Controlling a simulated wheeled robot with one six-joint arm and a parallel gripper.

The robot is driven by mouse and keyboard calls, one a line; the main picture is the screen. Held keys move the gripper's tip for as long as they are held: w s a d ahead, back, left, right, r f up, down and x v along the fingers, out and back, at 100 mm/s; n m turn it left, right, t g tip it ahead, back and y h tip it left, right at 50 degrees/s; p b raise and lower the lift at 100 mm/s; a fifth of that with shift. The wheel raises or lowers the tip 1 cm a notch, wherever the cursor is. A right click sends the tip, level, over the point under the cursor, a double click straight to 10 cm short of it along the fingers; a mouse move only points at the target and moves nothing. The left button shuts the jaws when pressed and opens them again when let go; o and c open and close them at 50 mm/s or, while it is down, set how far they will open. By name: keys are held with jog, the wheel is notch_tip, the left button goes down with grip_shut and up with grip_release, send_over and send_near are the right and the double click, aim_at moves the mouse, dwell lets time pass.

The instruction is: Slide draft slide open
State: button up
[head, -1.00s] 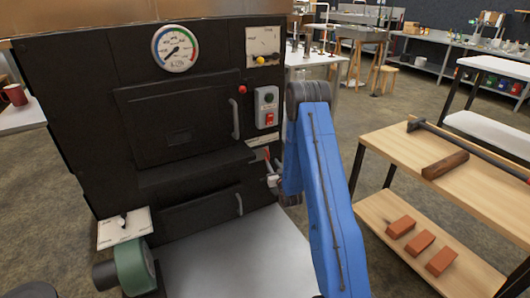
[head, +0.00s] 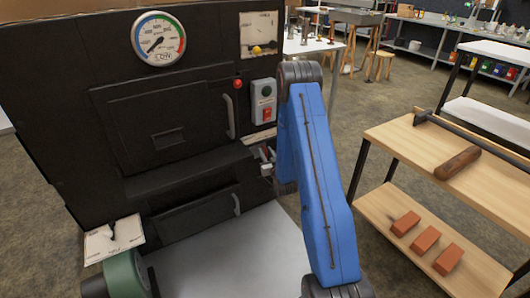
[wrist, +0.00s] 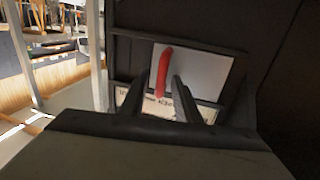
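The black evaporator front (head: 75,155) fills the left of the head view. In the wrist view a red handle (wrist: 163,70) stands upright on a pale plate (wrist: 205,72) in a dark frame, above a label strip partly covered by my fingers. I cannot read the label well enough to tell whether this is the draft slide. My gripper (wrist: 160,85) is open, its two dark fingers pointing at the plate with the red handle between them in the picture. Contact cannot be told. In the head view my gripper (head: 267,165) is small and partly hidden by my blue arm.
The front carries a gauge (head: 159,38), a plate with a yellow knob (head: 260,28), a switch box (head: 263,102) and two doors with handles. A pale plate with a dark knob (head: 114,238) is low left. A wooden shelf unit (head: 405,140) with bricks stands right.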

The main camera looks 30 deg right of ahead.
jog(key=shift+c, duration=0.6)
grip_shut()
jog(key=shift+a, duration=0.85)
jog(key=shift+o, duration=0.6)
grip_release()
jog(key=shift+a, duration=0.1)
jog(key=shift+s, duration=0.15)
